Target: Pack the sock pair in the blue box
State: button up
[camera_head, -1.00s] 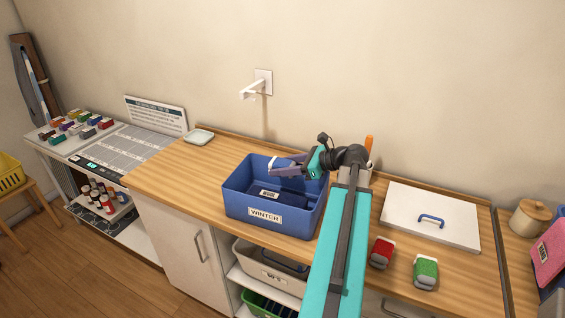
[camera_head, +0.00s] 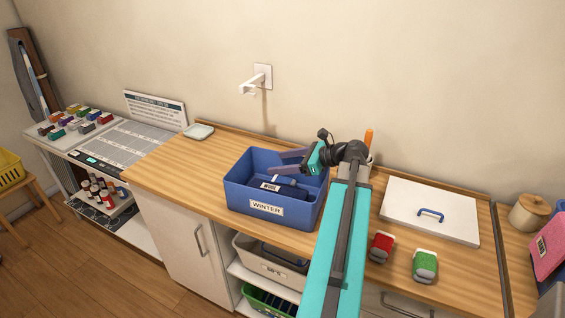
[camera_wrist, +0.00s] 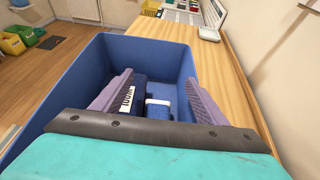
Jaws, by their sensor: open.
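The blue box (camera_head: 236,196), labelled WINTER, stands on the wooden counter. My gripper (camera_head: 272,163) is open over the inside of the box, its purple fingers spread apart. In the wrist view, a blue rolled sock pair (camera_wrist: 158,108) with a pale band lies low in the box between and below the fingers, apart from them. Beside it lies a darker blue item with a white WOOL label (camera_wrist: 127,98).
A white lid (camera_head: 440,208) with a blue handle lies at the counter's right. A small pale dish (camera_head: 198,131) sits at the back left. Shelves below hold a grey bin (camera_head: 270,262) and a green bin (camera_head: 268,303). The counter left of the box is clear.

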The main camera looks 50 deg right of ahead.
jog(key=b+v, duration=0.2)
jog(key=v, duration=1.1)
jog(key=shift+s+d+r+b, duration=0.15)
jog(key=shift+s+b, duration=0.15)
jog(key=shift+s, duration=0.05)
jog(key=shift+r, duration=0.1)
dwell(0.7)
